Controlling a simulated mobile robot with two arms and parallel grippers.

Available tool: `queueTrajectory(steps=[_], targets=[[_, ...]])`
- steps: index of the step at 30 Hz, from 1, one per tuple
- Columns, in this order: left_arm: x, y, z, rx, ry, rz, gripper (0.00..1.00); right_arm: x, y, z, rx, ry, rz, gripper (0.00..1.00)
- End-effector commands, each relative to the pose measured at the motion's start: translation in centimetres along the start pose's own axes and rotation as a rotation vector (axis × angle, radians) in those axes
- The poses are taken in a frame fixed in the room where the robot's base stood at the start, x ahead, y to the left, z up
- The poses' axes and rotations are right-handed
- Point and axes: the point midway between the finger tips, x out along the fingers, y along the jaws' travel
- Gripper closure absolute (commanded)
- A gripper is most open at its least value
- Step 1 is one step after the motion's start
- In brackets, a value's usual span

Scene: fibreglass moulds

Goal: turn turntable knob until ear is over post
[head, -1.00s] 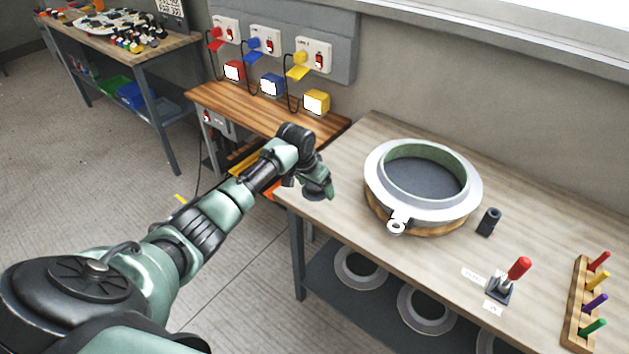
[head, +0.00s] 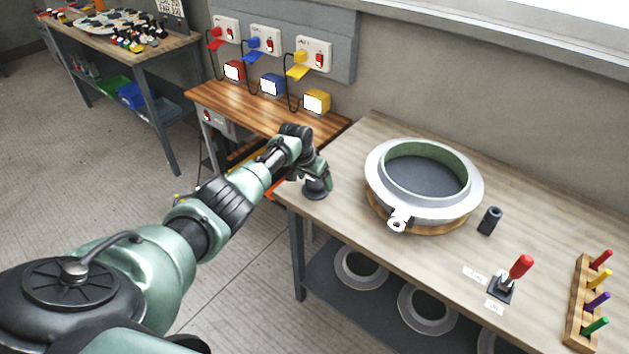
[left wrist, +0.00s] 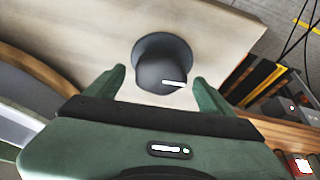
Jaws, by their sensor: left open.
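The mould ring (head: 470,193), a pale flanged ring with a green inner wall, lies on the round wooden turntable (head: 440,230). Its ear (head: 397,224), a small lug with a hole, points toward the front edge of the bench. The dark upright post (head: 490,220) stands to the right of the ring, apart from the ear. The black turntable knob (left wrist: 160,65) with a white mark is near the bench's left corner. My left gripper (left wrist: 159,82) is open, its fingers on either side of the knob's near part. Contact cannot be told.
A red-handled lever (head: 518,268) stands on the bench's front right, near a wooden rack (head: 577,305) of coloured pegs. A lower wooden bench (head: 235,103) with coloured boxes is at the left. More rings (head: 425,310) lie on the shelf below.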

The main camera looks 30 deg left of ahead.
Motion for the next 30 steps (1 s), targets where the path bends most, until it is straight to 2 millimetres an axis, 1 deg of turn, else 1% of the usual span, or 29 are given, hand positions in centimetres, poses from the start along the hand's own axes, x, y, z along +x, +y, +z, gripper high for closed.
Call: queueTrajectory(steps=[9,10,11,12,14,15,16,17,23,30], targets=[[0.2,0.0,0.0,0.001,-0.001,0.0,0.17,0.0,0.1,0.0,0.0,0.0,0.001,0.64],[0.2,0.0,0.0,0.001,-0.001,0.0,0.23,0.0,0.1,0.0,0.0,0.0,0.001,0.64],[0.2,0.0,0.0,0.0,-0.001,0.0,0.31,0.0,0.1,0.0,0.0,0.0,0.001,0.64],[0.2,0.0,0.0,0.0,-0.001,0.0,0.42,0.0,0.1,0.1,0.0,-0.001,0.001,0.64],[0.2,0.0,0.0,0.0,-0.001,0.0,0.59,0.0,0.1,0.1,-0.001,-0.001,0.002,0.64],[0.2,0.0,0.0,0.0,-0.001,0.0,0.7,0.0,0.1,0.1,-0.001,-0.001,0.002,0.64],[0.2,0.0,0.0,0.0,-0.001,0.0,0.78,0.0,0.2,0.1,-0.001,-0.001,0.002,0.64],[0.2,0.0,0.0,0.0,-0.001,0.0,0.8,0.0,0.2,0.1,-0.001,-0.001,0.002,0.64],[0.1,0.1,0.0,-0.015,-0.001,-0.005,0.8,-0.1,0.2,0.1,-0.001,-0.001,0.002,0.64],[0.0,0.2,-0.1,-0.104,-0.001,-0.041,0.8,-1.0,0.2,0.0,-0.001,-0.001,0.002,0.64]])
